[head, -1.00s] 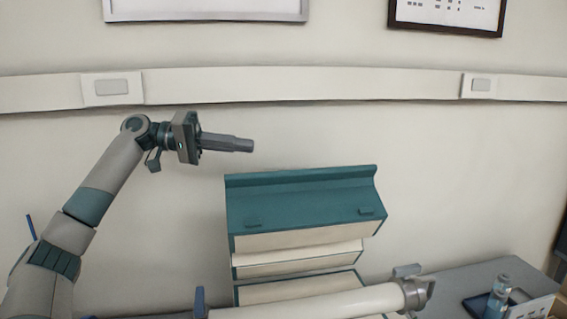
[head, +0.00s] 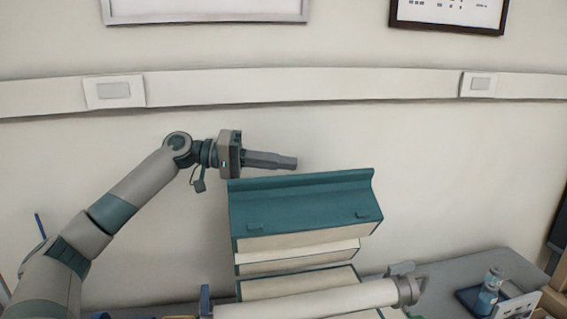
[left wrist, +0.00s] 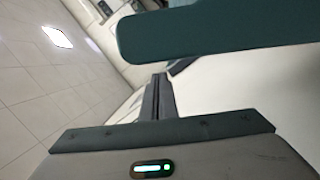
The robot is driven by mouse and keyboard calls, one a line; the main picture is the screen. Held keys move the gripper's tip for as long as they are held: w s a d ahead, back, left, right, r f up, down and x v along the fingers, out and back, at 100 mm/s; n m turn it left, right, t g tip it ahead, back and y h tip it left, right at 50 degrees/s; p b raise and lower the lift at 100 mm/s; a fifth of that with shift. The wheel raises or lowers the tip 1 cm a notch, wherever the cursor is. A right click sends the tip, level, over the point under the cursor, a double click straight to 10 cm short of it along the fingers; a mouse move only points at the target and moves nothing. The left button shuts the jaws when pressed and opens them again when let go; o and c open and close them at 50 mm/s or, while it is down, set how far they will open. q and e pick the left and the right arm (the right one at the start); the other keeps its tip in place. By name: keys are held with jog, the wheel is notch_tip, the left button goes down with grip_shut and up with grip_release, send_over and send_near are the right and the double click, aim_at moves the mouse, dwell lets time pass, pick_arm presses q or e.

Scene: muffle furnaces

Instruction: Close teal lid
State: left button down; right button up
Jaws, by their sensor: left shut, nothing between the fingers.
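The teal lid (head: 305,206) stands raised and tilted above the cream-lined furnace body (head: 297,282) in the head view. Its hinge and latch details are small. My left gripper (head: 296,163) is shut and empty. It points right, just above and behind the upper left part of the lid in the picture; I cannot tell whether it touches. In the left wrist view, the shut fingers (left wrist: 158,90) are below a broad teal edge (left wrist: 220,28), probably the lid.
A bottle (head: 489,290) stands in a dark tray on the grey table (head: 450,275) at right.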

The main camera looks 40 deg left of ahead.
pick_arm(q)
jog(key=shift+s+d+f, duration=0.3)
jog(key=shift+d, duration=0.15)
pick_arm(e)
jog(key=shift+r, duration=0.2)
pick_arm(q)
jog(key=shift+d+f, duration=0.1)
